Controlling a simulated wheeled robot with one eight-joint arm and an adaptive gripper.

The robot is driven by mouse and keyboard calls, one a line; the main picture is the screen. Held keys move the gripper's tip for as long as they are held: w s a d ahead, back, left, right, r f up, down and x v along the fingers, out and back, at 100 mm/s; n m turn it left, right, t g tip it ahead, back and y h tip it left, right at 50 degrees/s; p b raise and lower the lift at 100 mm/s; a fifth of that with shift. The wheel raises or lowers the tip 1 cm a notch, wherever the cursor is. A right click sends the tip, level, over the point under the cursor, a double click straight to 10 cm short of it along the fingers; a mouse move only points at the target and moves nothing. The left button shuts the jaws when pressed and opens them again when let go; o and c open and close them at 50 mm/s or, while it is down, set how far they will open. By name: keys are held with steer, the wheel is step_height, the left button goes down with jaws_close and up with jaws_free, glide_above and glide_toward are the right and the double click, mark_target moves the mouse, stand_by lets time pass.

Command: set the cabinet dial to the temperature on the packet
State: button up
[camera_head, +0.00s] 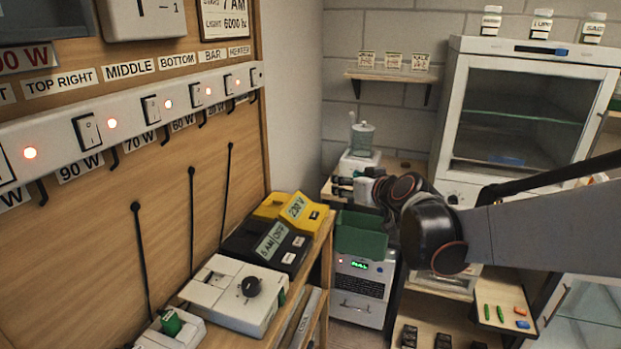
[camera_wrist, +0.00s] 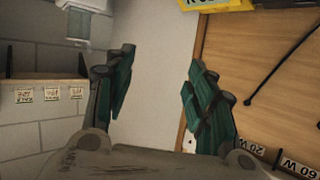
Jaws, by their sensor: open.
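The white cabinet (camera_head: 447,120) with a glass door stands at the right in the head view. Three seed packets (camera_head: 393,61) stand on a wall shelf; one reads KALE, and no temperature is legible. They also show at the left of the wrist view (camera_wrist: 51,95), turned over. My gripper (camera_wrist: 161,75) is open and empty, its green-padded fingers apart. It is away from both cabinet and packets.
A wooden board with a switch strip (camera_head: 130,118) fills the left. Below it, a bench holds a white box with a black knob (camera_head: 250,287) and a yellow unit (camera_head: 298,207). A blender-like device (camera_head: 362,140) stands near my wrist. Bottles (camera_head: 541,24) top the cabinet.

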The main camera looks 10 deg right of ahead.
steer(key=w+d+f+m+t+h, duration=0.1)
steer(key=w+d+f+t+h, duration=0.1)
steer(key=w+d, duration=0.55)
steer(key=m+h+p, duration=0.2)
steer(key=m+h, duration=0.4)
steer(key=h, duration=0.3)
glide_toward(453, 202)
steer(key=b+x, duration=0.2)
steer(key=x, duration=0.7)
steer(key=shift+f+b, duration=0.25)
steer(key=shift+b, duration=0.15)
steer(key=shift+d, duration=0.15)
steer(key=shift+c, duration=0.5)
steer(key=c, duration=1)
